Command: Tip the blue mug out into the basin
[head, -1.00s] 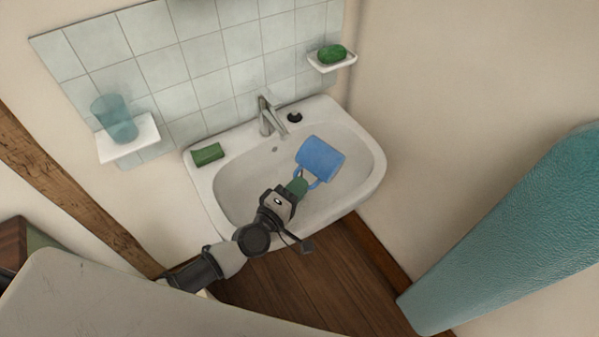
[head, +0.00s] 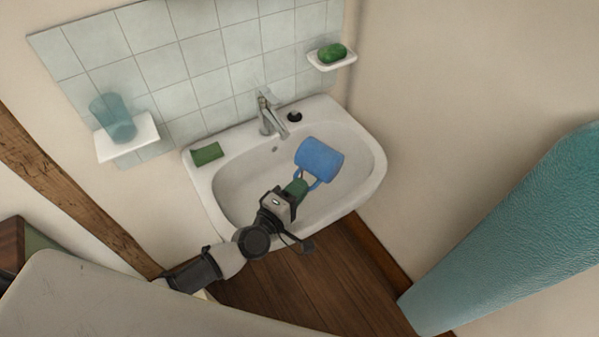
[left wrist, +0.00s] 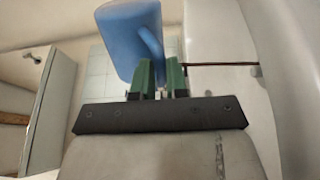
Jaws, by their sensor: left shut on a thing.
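The blue mug (head: 319,159) is over the white basin (head: 236,190), tilted well over on its side. Its handle faces my left gripper (head: 303,184). In the left wrist view the mug (left wrist: 127,38) shows beyond the green fingers of my left gripper (left wrist: 160,78), which are shut on its handle. I cannot see inside the mug or any liquid coming from it. My right gripper is in neither view.
The tap (head: 268,112) stands at the back of the basin, with a dark round plug (head: 294,117) beside it. A green sponge (head: 207,153) lies on the back left rim. Wall shelves hold a blue tumbler (head: 113,118) and green soap (head: 332,53).

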